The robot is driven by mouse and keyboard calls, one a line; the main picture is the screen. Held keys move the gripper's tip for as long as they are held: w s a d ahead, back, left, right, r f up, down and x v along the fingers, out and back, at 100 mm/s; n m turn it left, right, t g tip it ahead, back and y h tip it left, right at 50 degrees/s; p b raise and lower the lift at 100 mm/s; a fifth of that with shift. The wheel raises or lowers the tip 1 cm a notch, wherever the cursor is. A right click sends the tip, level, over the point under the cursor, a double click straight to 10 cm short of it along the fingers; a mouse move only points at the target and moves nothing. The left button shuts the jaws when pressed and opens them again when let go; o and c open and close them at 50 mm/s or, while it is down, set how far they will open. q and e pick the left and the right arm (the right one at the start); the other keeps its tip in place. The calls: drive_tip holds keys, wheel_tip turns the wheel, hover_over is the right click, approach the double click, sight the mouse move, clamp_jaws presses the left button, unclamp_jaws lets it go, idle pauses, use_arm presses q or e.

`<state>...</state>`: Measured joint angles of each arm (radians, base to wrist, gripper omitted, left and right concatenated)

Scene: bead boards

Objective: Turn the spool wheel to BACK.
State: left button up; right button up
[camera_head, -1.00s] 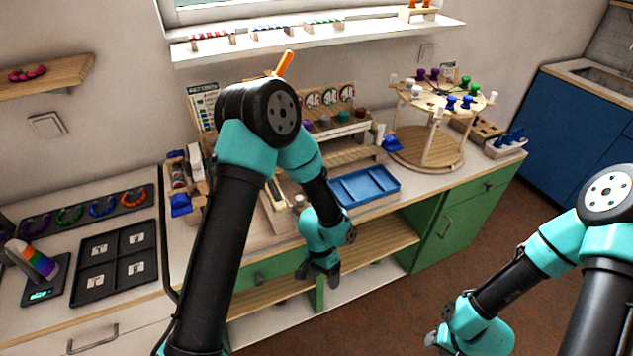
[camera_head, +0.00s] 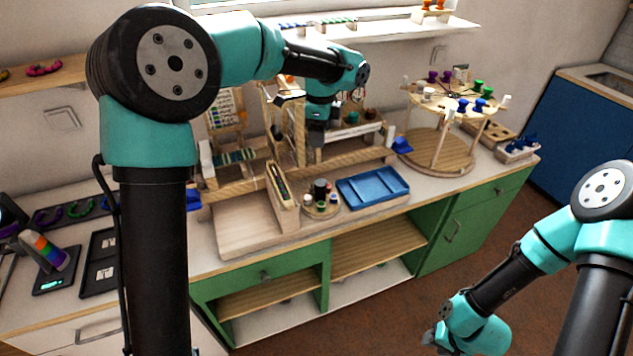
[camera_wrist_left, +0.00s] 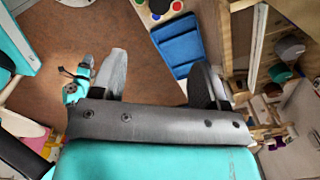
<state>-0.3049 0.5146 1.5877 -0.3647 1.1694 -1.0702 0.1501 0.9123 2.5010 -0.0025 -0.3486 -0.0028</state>
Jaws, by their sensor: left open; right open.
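The spool wheel (camera_head: 450,95) is a round wooden top on posts above a round wooden base, at the right end of the counter in the head view. White, purple, green and blue spools stand around its rim. I cannot read any label on it. My left gripper (camera_head: 317,140) is left of the wheel, apart from it, above the back of the counter and pointing down. In the left wrist view its two fingers (camera_wrist_left: 160,78) are spread with nothing between them. My right gripper (camera_head: 433,338) is low in front of the cabinets, far from the wheel, and empty.
A blue tray (camera_head: 372,187) lies on the counter, with a small round stand of coloured pots (camera_head: 320,200) to its left. A wooden rack (camera_head: 345,150) stands behind them. A holder with blue items (camera_head: 517,147) stands right of the wheel. A shelf (camera_head: 385,30) hangs above.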

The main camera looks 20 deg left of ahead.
sight(320, 182)
use_arm(q)
drive_tip(key=shift+f, duration=0.15)
wheel_tip(320, 182, down, 17)
drive_tip(key=shift+f, duration=0.2)
idle(0.7)
drive_tip(key=shift+c, duration=0.4)
drive_tip(key=c, duration=0.8)
drive_tip(key=shift+c, duration=0.2)
